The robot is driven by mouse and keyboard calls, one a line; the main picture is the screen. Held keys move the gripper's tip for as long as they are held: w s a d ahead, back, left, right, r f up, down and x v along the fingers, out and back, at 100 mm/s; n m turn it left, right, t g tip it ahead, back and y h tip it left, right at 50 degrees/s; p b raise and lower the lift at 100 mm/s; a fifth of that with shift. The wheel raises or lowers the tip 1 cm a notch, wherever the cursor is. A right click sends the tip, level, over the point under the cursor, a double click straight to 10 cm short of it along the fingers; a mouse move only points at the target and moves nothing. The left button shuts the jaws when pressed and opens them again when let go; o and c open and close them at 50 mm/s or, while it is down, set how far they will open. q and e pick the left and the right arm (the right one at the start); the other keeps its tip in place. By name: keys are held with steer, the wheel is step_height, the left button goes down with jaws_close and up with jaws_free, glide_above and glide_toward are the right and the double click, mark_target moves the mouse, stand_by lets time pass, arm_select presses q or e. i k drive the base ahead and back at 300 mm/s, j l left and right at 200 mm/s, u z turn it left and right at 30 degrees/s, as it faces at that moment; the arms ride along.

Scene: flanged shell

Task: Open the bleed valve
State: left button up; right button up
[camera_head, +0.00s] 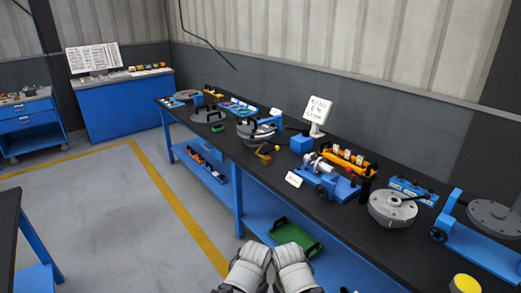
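A grey flanged shell (255,131) with black handles stands on the long dark-topped bench. At its front right is a small brass-coloured fitting (264,154) with a yellow knob (276,148); it may be the bleed valve, but it is too small to tell, and its open or closed state does not show. My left gripper (252,256) and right gripper (291,256) are side by side at the bottom centre, in front of the bench and well apart from the shell. Their fingers cannot be made out, and nothing is seen held in them.
Right of the shell are a blue box (301,145), a white sign (317,112), a blue fixture (335,186) and a grey round flange (392,208). A green tray (297,238) lies on the lower shelf. The floor (110,205) left of the bench is clear, with a yellow line.

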mark_target(273, 150)
steer(key=i+j, duration=0.2)
steer(key=i, duration=0.4)
steer(key=i+j, duration=0.2)
steer(key=i, duration=0.45)
steer(key=i+j+u, duration=0.1)
steer(key=i, duration=0.5)
steer(key=i+j, duration=0.25)
steer(key=i, duration=0.35)
